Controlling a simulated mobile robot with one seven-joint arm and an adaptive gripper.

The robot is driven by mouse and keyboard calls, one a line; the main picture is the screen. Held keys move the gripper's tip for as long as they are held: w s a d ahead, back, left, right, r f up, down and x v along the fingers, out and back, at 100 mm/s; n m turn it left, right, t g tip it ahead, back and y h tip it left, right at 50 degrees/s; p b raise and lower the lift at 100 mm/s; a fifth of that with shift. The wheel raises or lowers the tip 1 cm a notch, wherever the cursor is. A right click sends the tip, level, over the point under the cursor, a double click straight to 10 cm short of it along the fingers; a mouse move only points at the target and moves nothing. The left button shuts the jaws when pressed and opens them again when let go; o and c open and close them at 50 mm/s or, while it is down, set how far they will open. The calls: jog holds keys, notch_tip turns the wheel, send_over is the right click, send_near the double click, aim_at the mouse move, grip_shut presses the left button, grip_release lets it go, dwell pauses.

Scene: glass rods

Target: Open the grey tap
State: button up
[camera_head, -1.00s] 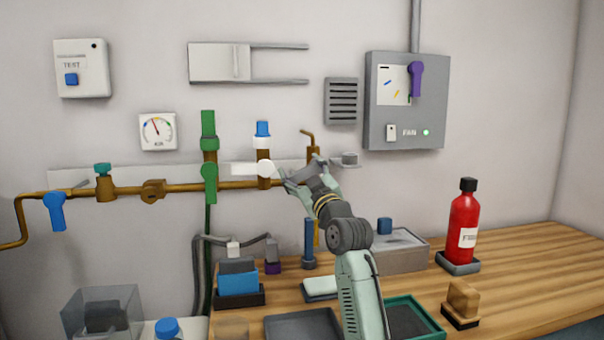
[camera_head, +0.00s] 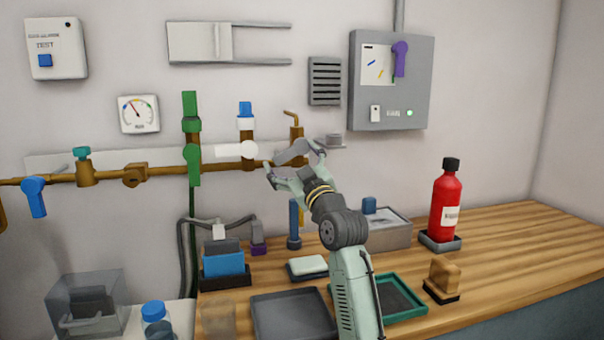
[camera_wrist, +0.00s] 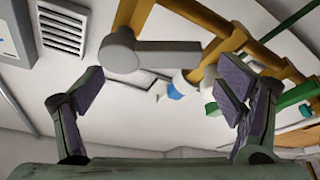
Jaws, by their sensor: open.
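The grey tap's lever (camera_head: 293,152) sits on the brown pipe (camera_head: 294,131) on the back wall, right of the white lever. In the wrist view, the grey lever (camera_wrist: 170,54) points right from its round hub, above the gap between my fingers. My gripper (camera_head: 294,162) is open, with one finger to either side of the lever in the head view. In the wrist view, my gripper (camera_wrist: 163,95) holds nothing, and I see no clear contact with the lever. My fingers partly hide the tap's lower part in the head view.
The white lever (camera_head: 236,151) and green lever (camera_head: 193,165) are close by on the left. A grey fan box (camera_head: 420,85) hangs at upper right. Below are a red bottle (camera_head: 444,205), trays and a blue upright cylinder (camera_head: 294,220) on the wooden bench.

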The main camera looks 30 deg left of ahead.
jog(key=v, duration=0.8)
